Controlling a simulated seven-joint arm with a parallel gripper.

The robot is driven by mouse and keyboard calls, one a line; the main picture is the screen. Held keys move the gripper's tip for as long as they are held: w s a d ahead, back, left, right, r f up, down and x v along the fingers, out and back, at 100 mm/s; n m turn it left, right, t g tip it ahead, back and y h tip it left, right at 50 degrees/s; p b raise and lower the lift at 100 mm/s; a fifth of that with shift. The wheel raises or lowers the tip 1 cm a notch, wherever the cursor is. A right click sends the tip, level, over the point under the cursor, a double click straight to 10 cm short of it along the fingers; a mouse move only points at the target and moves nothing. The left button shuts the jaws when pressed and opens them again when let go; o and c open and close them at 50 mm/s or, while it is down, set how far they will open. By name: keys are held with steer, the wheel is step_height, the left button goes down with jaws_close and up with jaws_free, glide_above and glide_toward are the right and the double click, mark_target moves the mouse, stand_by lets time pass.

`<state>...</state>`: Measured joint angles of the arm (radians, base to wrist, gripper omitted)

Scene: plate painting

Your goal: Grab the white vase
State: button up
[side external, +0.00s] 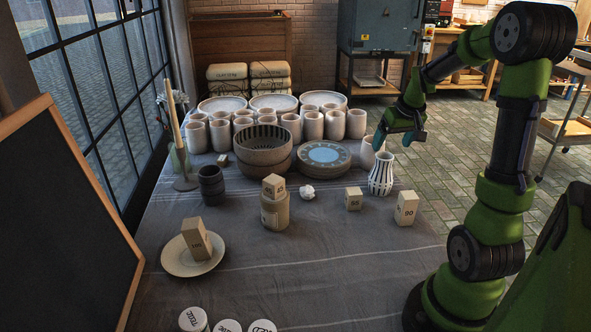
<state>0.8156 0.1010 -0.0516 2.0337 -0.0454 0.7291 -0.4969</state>
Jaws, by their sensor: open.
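The white vase (381,174) stands upright near the right edge of the table and has dark vertical stripes. My gripper (393,142) is open and hangs above the vase, a little to its upper right in the picture. I see no contact between them, though the depth between them is hard to judge. Nothing shows between the fingers.
Many pale cups (335,124) stand behind. The front middle cloth is mostly clear.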

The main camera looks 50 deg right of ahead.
mark_target(384, 158)
steer(key=x, duration=0.8)
steer(key=shift+w+d+f, duration=0.15)
steer(key=shift+d+f, duration=0.05)
steer(key=shift+d, duration=0.15)
jaws_close()
